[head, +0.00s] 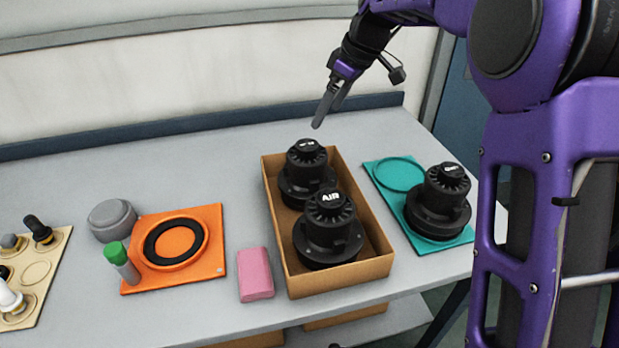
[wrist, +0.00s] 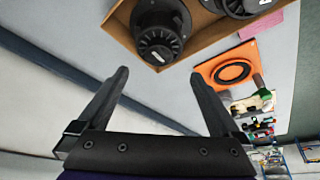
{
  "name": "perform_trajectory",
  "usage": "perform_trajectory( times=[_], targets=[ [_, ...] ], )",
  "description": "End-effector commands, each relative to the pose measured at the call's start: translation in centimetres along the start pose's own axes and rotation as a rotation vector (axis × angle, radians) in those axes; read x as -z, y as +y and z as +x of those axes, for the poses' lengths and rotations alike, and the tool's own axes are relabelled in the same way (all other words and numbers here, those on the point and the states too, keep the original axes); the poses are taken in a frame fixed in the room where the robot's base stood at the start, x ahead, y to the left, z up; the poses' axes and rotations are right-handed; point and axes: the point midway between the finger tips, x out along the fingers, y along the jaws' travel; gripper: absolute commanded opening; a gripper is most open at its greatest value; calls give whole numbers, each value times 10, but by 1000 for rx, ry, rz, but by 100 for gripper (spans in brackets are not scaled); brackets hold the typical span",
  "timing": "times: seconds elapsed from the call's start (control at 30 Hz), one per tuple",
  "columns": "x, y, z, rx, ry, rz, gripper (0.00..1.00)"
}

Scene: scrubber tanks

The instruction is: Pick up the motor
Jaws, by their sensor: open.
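Two black motors sit upright in an open cardboard box: the rear motor (head: 306,174) and the front motor (head: 329,230). A third black motor (head: 438,201) stands on the teal mat (head: 398,196) at the right. My gripper (head: 331,100) is open and empty, above the table behind the box. In the wrist view my gripper (wrist: 158,82) has its fingers spread, with nothing between them. One motor in the box (wrist: 158,32) shows beyond the fingertips, and a second motor (wrist: 240,5) is cut off at the top edge.
The cardboard box (head: 341,280) has low walls around the motors. To its left are a pink block (head: 255,275), an orange mat (head: 214,262) with a black ring (head: 158,257), a green-capped bottle (head: 122,263) and a grey round container (head: 112,219). The table's back left is clear.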

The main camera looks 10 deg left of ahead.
Motion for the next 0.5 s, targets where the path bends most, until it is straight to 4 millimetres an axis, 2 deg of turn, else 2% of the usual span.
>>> perform_trajectory(
  times=[0.03,0.2,0.3,0.5],
  targets=[
    [0,-1,14,4,-2,0,100],
    [0,0,46,2,-2,1,100],
    [0,0,56,1,-1,1,100],
    [1,0,66,1,0,2,100]
  ],
)
